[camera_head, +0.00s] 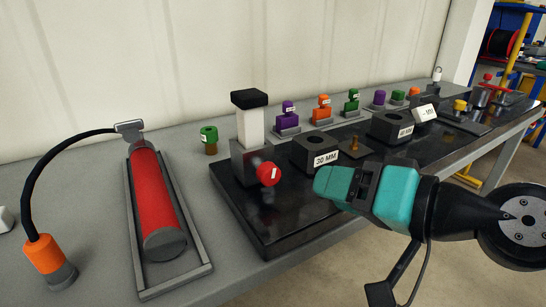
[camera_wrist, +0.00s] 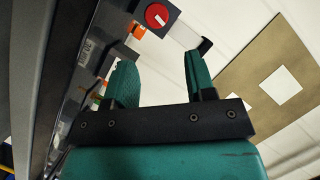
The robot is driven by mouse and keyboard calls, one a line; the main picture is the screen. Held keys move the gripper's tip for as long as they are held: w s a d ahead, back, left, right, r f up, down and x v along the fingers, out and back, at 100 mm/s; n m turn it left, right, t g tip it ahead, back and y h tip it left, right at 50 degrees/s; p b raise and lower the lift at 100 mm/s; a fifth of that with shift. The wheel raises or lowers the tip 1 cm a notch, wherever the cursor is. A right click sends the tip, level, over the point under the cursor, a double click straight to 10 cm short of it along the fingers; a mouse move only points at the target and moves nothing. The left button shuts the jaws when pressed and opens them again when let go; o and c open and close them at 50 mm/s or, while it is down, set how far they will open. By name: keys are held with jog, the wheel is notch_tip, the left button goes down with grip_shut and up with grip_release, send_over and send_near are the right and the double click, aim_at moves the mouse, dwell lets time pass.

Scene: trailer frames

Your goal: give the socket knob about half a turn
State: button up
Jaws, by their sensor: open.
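The red round knob (camera_head: 269,174) with a white mark sits on the front of a dark block (camera_head: 250,160) that carries a white post with a black cap (camera_head: 249,98). I take it to be the socket knob. My teal gripper (camera_head: 322,181) is to the right of the knob, with its tips pointing left toward it and a gap between. In the wrist view the two fingers (camera_wrist: 158,65) stand apart and empty, and the knob (camera_wrist: 157,16) shows beyond the tips, roughly centred between them, its white mark slanted.
A block labelled 30 MM (camera_head: 316,152) stands right of the knob, close behind my gripper. A red cylinder in a grey tray (camera_head: 141,272) and an orange plug (camera_head: 45,256) are at left. Several coloured pieces line the back. The black plate's (camera_head: 280,235) front is clear.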

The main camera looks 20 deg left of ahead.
aim_at(274, 176)
jog(key=p+x, duration=0.3)
jog(key=x, duration=0.3)
jog(key=p+x, duration=0.3)
jog(key=x, duration=0.3)
jog(key=shift+w+a+f, duration=0.2)
jog(key=shift+w+f, duration=0.05)
jog(key=shift+f, duration=0.1)
jog(key=c, duration=0.6)
